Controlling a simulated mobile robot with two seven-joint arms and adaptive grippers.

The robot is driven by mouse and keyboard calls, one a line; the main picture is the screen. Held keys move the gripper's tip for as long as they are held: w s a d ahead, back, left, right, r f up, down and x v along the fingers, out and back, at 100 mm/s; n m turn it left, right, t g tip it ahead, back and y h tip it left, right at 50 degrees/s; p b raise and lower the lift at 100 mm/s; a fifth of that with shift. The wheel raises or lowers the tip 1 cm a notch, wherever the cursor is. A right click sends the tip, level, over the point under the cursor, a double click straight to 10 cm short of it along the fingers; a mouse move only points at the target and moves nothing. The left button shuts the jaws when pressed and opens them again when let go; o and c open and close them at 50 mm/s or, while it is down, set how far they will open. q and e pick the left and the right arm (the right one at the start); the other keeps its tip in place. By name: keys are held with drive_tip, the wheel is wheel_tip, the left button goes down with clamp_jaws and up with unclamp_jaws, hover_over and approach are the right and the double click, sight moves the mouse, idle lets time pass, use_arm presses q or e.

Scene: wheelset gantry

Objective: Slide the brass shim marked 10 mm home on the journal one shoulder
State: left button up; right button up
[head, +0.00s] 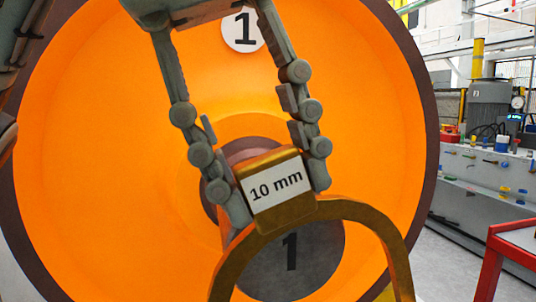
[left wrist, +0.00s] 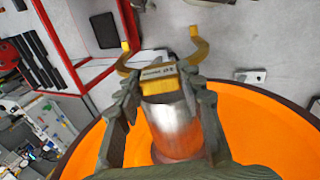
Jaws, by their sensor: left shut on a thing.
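The brass shim (head: 389,240) is an open arch with a block on top carrying a white "10 mm" label (head: 276,188). My left gripper (head: 268,195) comes from above and is shut on that block. The journal one end face (head: 292,262), grey and marked 1, shows through the arch, behind the shim. In the left wrist view, the silver journal (left wrist: 176,126) runs out from the wheel, and the shim (left wrist: 197,48) hangs around its outer end or just beyond it. I cannot tell which. The shoulder contact is not shown. My right gripper is not in view.
A large orange wheel with a dark rim (head: 120,130) fills the background close behind my gripper. A red-framed table (head: 500,250) stands at the right. A grey bench (head: 490,175) with small coloured parts is farther back. Open floor lies between them.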

use_arm(q)
drive_tip(key=shift+s, duration=0.1)
drive_tip(key=shift+w+r, duration=0.1)
drive_tip(key=shift+w, duration=0.15)
drive_tip(key=shift+w+a+p, duration=0.15)
drive_tip(key=shift+w+p, duration=0.15)
drive_tip(key=shift+w, duration=0.05)
drive_tip(key=shift+w+a+p, duration=0.2)
drive_tip(key=shift+w+a, duration=0.05)
drive_tip(key=shift+w, duration=0.5)
drive_tip(key=shift+w+a+p, duration=0.15)
drive_tip(key=shift+w+a, duration=0.05)
drive_tip(key=shift+w, duration=0.55)
drive_tip(key=shift+w+a+p, duration=0.2)
drive_tip(key=shift+w+a, duration=0.05)
drive_tip(key=shift+w, duration=0.5)
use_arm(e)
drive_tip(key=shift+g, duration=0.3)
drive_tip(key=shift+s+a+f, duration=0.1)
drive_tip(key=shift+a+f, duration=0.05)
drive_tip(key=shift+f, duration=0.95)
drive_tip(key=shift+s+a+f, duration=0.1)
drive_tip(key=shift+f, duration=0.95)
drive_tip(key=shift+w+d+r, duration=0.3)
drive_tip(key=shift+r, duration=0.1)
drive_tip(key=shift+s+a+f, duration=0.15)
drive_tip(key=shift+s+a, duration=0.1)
